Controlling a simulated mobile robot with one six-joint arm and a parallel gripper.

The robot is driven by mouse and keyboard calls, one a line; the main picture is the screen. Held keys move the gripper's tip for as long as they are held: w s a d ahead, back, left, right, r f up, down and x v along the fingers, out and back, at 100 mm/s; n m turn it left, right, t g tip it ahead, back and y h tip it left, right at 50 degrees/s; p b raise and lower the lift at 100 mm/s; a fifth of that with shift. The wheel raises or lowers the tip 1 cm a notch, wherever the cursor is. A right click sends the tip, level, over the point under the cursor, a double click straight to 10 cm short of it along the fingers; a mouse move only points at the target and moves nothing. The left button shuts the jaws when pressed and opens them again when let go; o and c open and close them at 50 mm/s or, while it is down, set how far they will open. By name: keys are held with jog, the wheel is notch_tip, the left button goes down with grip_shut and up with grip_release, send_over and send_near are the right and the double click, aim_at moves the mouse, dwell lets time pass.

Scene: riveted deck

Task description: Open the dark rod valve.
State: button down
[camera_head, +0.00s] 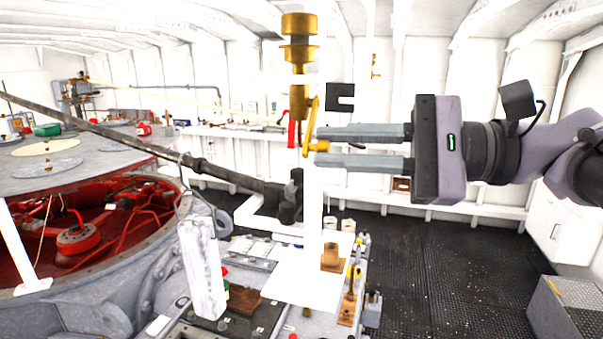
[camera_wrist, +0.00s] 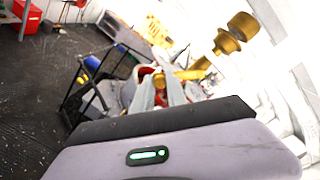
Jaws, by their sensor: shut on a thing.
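A long dark rod (camera_head: 150,145) slopes from the upper left down to a dark block-like fitting (camera_head: 291,197) near the middle of the head view. I take this to be the dark rod valve. My gripper (camera_head: 318,147) is above and right of that fitting, apart from it. Its two grey fingers point left and are shut on the lower end of a brass lever (camera_head: 310,122). The lever hangs beside a brass valve body (camera_head: 299,50) on a vertical line. In the wrist view the fingers (camera_wrist: 163,88) reach the brass lever (camera_wrist: 192,74); the dark rod is not clear there.
A red handle (camera_head: 291,133) hangs just left of the brass lever. A white post (camera_head: 202,270) and a bench with small brass fittings (camera_head: 332,257) stand below. A large round red-lined housing (camera_head: 85,235) fills the left. Dark floor (camera_head: 440,260) lies open at right.

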jog(key=w+n+b, duration=0.1)
jog(key=n+b, duration=0.1)
jog(key=n, duration=0.1)
jog(key=w+d+f+n+b, duration=0.1)
jog(key=n+b, duration=0.1)
jog(key=b, duration=0.1)
jog(key=w+n+b, duration=0.2)
jog(key=n+b, duration=0.1)
jog(key=shift+d+f+n+t, duration=0.2)
jog(key=shift+f+n+t, duration=0.1)
jog(key=shift+f+t, duration=0.1)
dwell(0.4)
jog(key=c, duration=1.4)
grip_release()
jog(key=shift+c, duration=0.2)
jog(key=shift+o, duration=0.5)
jog(key=shift+w, duration=0.15)
